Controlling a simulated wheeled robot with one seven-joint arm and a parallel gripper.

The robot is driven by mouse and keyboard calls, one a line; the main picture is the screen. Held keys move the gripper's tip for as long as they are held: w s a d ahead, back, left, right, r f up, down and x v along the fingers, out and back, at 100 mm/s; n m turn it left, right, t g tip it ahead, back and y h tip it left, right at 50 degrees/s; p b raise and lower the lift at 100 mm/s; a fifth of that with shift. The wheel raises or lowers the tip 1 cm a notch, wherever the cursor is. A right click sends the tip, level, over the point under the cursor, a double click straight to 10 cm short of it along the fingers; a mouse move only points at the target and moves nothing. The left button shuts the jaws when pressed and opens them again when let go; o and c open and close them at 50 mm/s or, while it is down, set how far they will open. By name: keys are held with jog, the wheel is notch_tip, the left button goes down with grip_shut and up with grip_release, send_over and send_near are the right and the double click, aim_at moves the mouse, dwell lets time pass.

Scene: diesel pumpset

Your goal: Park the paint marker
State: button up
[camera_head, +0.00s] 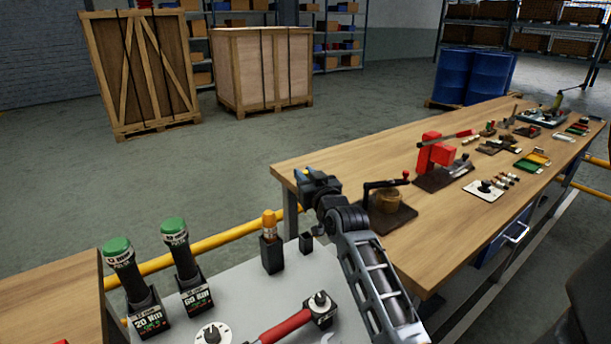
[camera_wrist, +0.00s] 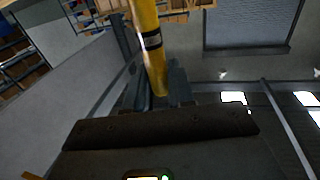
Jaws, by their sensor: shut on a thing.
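My gripper (camera_head: 309,181) is shut on a yellow paint marker (camera_wrist: 148,42), which has a dark band and a pale ring. In the wrist view, the marker stands between the two dark fingers (camera_wrist: 160,88) and leans slightly, with its upper end cut off by the frame. In the head view, only a small bit of yellow shows at the gripper, above the far table's left corner. A small empty-looking black holder (camera_head: 306,243) stands on the grey top below the gripper. Next to it, a taller black holder (camera_head: 271,256) carries an orange-handled item (camera_head: 269,223).
Two green-capped torque tools (camera_head: 176,244) (camera_head: 120,262) stand in black holders at left. A red-handled tool (camera_head: 286,327) and a round white dial (camera_head: 213,334) lie in front. The wooden workbench (camera_head: 330,157) carries a red vise (camera_head: 434,153) and several small items.

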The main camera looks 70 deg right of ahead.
jog(key=shift+f+b, duration=4.5)
jog(key=shift+f, duration=1.5)
jog(key=shift+f+b, duration=0.95)
jog(key=shift+f, duration=0.1)
jog(key=o, duration=1)
jog(key=shift+s, duration=0.1)
jog(key=v, duration=0.7)
jog(key=shift+s+a+r, duration=0.1)
jog(key=shift+s+a, duration=0.1)
jog(key=shift+s, duration=0.05)
